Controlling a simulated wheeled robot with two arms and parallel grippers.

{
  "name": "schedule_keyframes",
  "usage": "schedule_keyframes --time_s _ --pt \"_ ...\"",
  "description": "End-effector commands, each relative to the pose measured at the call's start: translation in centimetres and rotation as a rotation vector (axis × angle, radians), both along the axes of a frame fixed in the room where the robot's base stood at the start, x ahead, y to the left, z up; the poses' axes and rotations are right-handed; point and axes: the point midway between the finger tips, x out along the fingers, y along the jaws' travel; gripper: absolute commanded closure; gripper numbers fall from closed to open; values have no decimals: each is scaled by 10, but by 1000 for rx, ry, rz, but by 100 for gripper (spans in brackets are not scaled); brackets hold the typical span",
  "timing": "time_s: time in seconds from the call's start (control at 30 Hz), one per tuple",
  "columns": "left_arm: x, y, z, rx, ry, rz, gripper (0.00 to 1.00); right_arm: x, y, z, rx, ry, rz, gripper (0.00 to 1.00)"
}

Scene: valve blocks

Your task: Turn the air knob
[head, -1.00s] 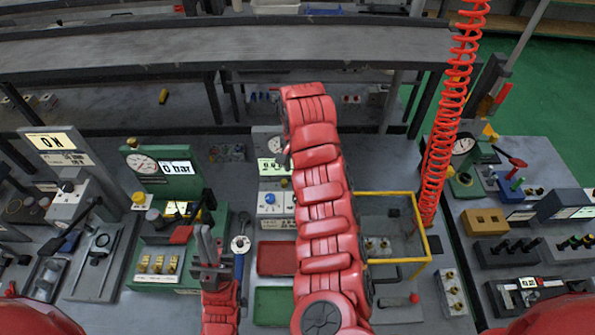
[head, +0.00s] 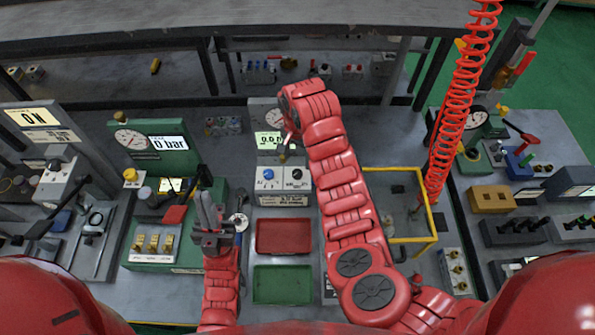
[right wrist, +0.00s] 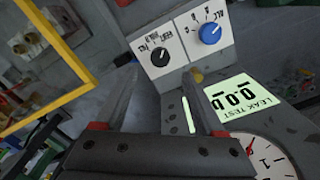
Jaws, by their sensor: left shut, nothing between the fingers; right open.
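The leak test unit carries two knobs on a white panel, a blue knob (head: 268,174) and a black knob (head: 296,174). In the right wrist view the blue knob (right wrist: 210,33) and black knob (right wrist: 160,56) both show; I cannot tell from their lettering which is the air knob. My right gripper (head: 287,148) is behind the panel in front of the lit display (head: 268,141). In the right wrist view the right gripper (right wrist: 157,82) is open and empty, its fingertips short of the knobs. My left gripper (head: 207,205) points up, shut and empty, left of the red tray.
A red tray (head: 256,236) and a green tray (head: 258,284) lie before the unit. A yellow frame (head: 435,220) and coiled red hose (head: 456,110) stand to the right. A green gauge station (head: 118,158) stands to the left.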

Motion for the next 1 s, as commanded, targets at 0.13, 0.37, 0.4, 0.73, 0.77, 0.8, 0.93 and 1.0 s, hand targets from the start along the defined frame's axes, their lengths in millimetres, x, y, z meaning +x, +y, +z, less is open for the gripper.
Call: schedule_keyframes --time_s 0.13,0.37,0.4,0.73,0.77,0.8,0.93,1.0 --pt "0 0 6 0 0 0 100 -2 1 -22 0 9 -2 29" --pt "0 0 16 0 0 0 100 0 1 -53 2 5 -3 29" --pt "0 0 17 0 0 0 100 0 1 -56 1 4 -2 29" --pt "0 0 18 0 0 0 100 0 0 -67 1 1 -1 29" --pt "0 0 18 0 0 0 100 0 0 -67 1 1 -1 29" --pt "0 0 18 0 0 0 100 0 0 -67 1 1 -1 29" --pt "0 0 18 0 0 0 100 0 0 -66 1 -1 -1 43" --pt "0 0 18 0 0 0 100 0 0 -66 1 -1 -1 55"
